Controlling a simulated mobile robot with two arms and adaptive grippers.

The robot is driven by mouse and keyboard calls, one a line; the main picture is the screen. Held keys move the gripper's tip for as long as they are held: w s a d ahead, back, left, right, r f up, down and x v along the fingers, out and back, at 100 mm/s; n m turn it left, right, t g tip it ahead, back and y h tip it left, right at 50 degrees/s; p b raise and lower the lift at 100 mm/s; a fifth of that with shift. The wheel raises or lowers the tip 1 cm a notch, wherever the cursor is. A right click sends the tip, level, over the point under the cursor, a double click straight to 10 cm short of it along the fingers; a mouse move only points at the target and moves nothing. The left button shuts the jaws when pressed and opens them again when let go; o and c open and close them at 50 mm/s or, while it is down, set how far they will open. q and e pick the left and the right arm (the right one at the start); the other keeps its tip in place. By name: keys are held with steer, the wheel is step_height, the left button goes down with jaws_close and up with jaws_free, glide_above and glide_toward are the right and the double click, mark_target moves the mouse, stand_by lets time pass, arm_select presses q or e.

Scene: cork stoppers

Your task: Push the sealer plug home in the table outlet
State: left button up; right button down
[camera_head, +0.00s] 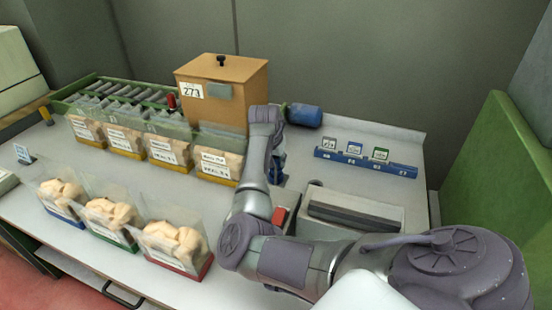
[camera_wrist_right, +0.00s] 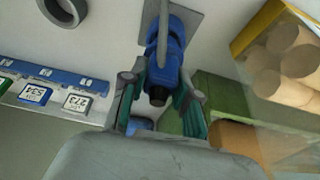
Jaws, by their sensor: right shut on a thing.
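The blue plug (camera_wrist_right: 167,56) with a dark end sits between the fingers of my right gripper (camera_wrist_right: 160,88) in the right wrist view. The gripper is shut on it. A grey cable (camera_wrist_right: 163,22) runs along the plug in that view. A grey plate (camera_wrist_right: 203,18) lies on the table behind the plug; I cannot tell whether the plug is seated in an outlet there. In the head view my right gripper (camera_head: 277,175) is low over the table, mostly hidden by my arm. The sealer (camera_head: 350,211), with a dark bar, stands to its right. My left gripper is out of view.
A brown box (camera_head: 232,100) and a blue cylinder (camera_head: 305,115) stand behind. A blue rack with several cards (camera_head: 366,163) lies to the right. Clear bins of corks (camera_head: 176,244) fill the left. A green panel (camera_head: 500,165) bounds the right side.

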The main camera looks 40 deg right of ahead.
steer(key=shift+f, duration=1)
stand_by(0.9)
steer(key=c, duration=0.8)
jaws_free()
steer(key=shift+o, duration=0.2)
steer(key=v, duration=1.2)
